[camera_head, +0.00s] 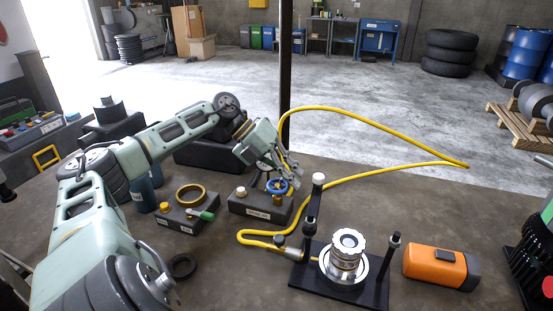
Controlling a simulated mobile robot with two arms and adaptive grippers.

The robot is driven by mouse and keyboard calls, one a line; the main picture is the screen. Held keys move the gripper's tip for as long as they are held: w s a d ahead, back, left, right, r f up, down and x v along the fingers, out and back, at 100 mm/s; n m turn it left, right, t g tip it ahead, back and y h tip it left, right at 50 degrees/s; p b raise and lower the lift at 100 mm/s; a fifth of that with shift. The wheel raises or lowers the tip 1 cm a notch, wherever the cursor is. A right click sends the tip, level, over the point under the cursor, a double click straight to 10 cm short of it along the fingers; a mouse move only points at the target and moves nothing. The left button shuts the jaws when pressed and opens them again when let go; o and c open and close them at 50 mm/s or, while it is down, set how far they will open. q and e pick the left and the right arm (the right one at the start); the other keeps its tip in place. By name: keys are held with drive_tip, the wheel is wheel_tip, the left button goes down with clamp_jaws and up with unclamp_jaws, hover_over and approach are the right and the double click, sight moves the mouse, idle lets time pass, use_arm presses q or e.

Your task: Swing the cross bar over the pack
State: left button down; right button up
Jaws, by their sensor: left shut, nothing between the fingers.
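The pack (345,262), a silvery stack with a pale notched top, stands upright on a black base plate (372,296). A dark post (394,250) rises at the plate's right. At its left a dark upright or bar (312,207) reaches up to a white knob; this looks like the cross bar, and it is clear of the pack's top. My left gripper (290,178) is shut and empty, up and left of the fixture. It is above or beside a blue handwheel (277,186) on a dark box; I cannot tell whether they touch. My right gripper is out of view.
A yellow hose (370,172) loops across the bench behind the fixture and ends near its left side. An orange-and-black case (440,267) lies to the right. A dark block with a brass ring (190,194) and a green-handled tool sits left.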

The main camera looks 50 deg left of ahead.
sight(316, 192)
use_arm(q)
drive_tip(key=shift+w+d+p, duration=0.3)
drive_tip(key=shift+w+d, duration=0.2)
drive_tip(key=shift+d, duration=0.4)
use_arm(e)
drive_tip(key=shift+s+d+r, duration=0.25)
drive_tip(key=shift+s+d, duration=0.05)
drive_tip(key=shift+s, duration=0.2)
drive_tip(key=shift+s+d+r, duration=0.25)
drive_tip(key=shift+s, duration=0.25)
use_arm(q)
drive_tip(key=shift+w, duration=0.1)
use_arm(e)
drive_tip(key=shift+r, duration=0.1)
use_arm(q)
drive_tip(key=shift+w+d+m+p, duration=0.25)
drive_tip(key=shift+m+p, duration=0.05)
drive_tip(key=shift+p, duration=0.1)
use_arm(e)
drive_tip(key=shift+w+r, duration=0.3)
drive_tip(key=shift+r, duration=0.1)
